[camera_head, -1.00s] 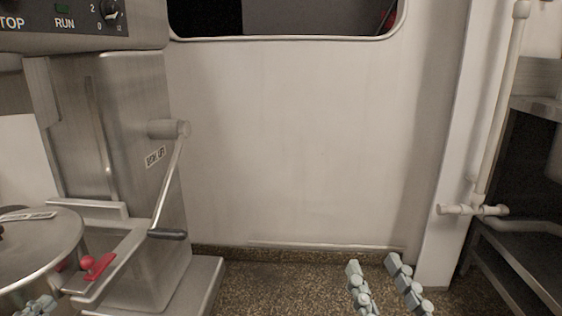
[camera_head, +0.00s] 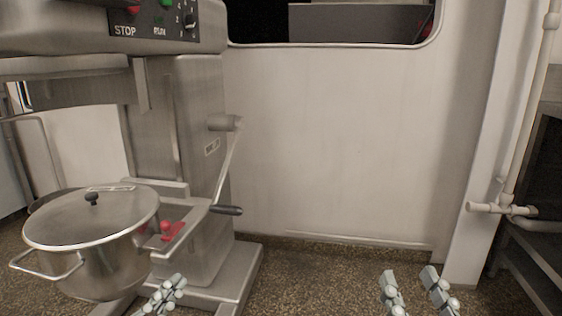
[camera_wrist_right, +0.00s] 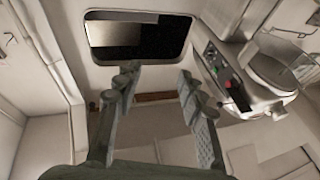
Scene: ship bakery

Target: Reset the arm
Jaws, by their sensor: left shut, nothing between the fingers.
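My left gripper (camera_head: 166,296) shows at the bottom of the head view, shut and empty, in front of the mixer's base. My right gripper (camera_head: 414,290) shows at the bottom right of the head view. Its two fingers stand apart with nothing between them. In the right wrist view the right gripper (camera_wrist_right: 157,85) is also open and empty, with the wall and window beyond its fingers. Neither gripper touches anything that I can see.
A large steel mixer (camera_head: 195,165) stands at the left, with a crank handle (camera_head: 228,165) and red clamp. A lidded pot (camera_head: 92,235) sits at its front. A window (camera_head: 330,22) is in the white wall (camera_head: 345,140). A white pipe (camera_head: 525,110) and shelving stand right. Speckled floor (camera_head: 320,275) is clear.

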